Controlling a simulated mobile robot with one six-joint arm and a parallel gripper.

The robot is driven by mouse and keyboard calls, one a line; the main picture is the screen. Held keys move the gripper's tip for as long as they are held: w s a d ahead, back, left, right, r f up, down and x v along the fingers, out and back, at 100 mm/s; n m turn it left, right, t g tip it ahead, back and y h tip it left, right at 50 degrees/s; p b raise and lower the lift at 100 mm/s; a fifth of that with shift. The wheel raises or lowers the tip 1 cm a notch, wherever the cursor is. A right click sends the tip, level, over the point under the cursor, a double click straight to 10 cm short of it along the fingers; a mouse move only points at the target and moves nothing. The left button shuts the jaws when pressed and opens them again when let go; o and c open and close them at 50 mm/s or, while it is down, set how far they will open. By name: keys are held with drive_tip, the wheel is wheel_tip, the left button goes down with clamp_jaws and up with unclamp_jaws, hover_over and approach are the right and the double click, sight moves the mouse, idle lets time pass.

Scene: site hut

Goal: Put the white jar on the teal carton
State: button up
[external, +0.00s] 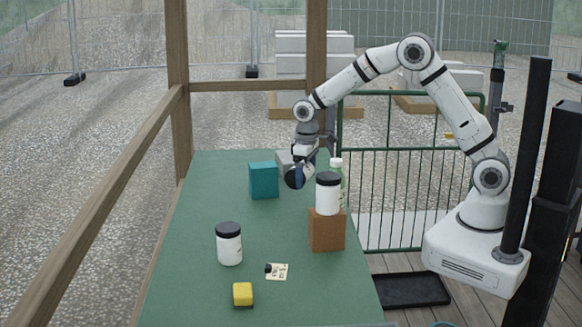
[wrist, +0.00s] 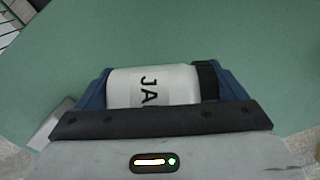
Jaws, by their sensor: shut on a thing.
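My gripper (external: 298,174) is shut on a white jar (wrist: 150,86) with a black lid, held between blue fingers. In the wrist view the jar lies sideways across the jaws, with the letters "JA" showing. In the external view its dark lid faces the camera and its white body is mostly hidden. The teal carton (external: 263,181) stands upright on the green table, just left of my gripper and apart from it. Two similar black-lidded white jars show: one on the table (external: 229,245), one on a brown carton (external: 328,195).
The brown carton (external: 327,232) stands near the table's right edge, with a pale bottle (external: 337,164) behind its jar. A grey box (external: 284,160) lies behind my gripper. A yellow block (external: 243,292) and a card (external: 278,271) lie in front. The table's left side has bare room.

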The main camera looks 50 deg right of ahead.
drive_tip(key=s+a+r+n+p, duration=0.1)
drive_tip(key=s+a+r+n, duration=0.15)
drive_tip(key=a, duration=1.25)
drive_tip(key=n+p, duration=0.2)
drive_tip(key=n, duration=0.1)
hover_over(268, 248)
drive_tip(key=shift+m, duration=0.25)
wheel_tip(268, 248, down, 5)
drive_tip(key=shift+a+r, duration=0.1)
drive_tip(key=shift+r, duration=0.1)
drive_tip(key=shift+f, duration=2.55)
drive_tip(key=o, duration=0.7)
drive_tip(key=shift+w, duration=0.1)
drive_tip(key=shift+o, duration=1)
